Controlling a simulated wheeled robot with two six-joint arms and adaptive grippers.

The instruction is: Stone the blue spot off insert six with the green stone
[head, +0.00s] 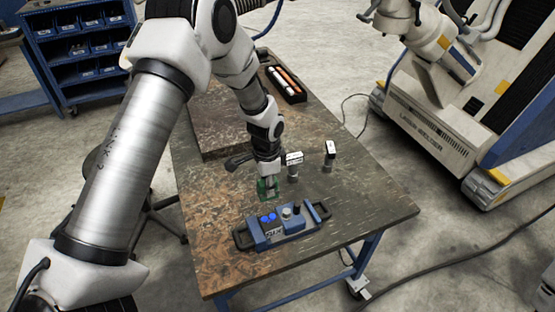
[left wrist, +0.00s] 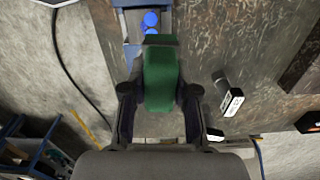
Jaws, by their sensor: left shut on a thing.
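My left gripper (head: 267,180) is shut on the green stone (head: 264,188) and holds it just behind the blue fixture (head: 270,240). In the left wrist view the green stone (left wrist: 160,80) sits between both fingers, its far end toward the fixture. Two small dark pieces with white labels, one nearer (head: 293,167) and one farther (head: 330,153), stand right of the gripper. I cannot read which is insert six or see a blue spot on either.
A raised plate (head: 215,125) lies behind left. A black tray (head: 287,85) with orange and white sticks is at the back. The laser welder (head: 430,110) stands to the right, its arm (head: 415,25) above.

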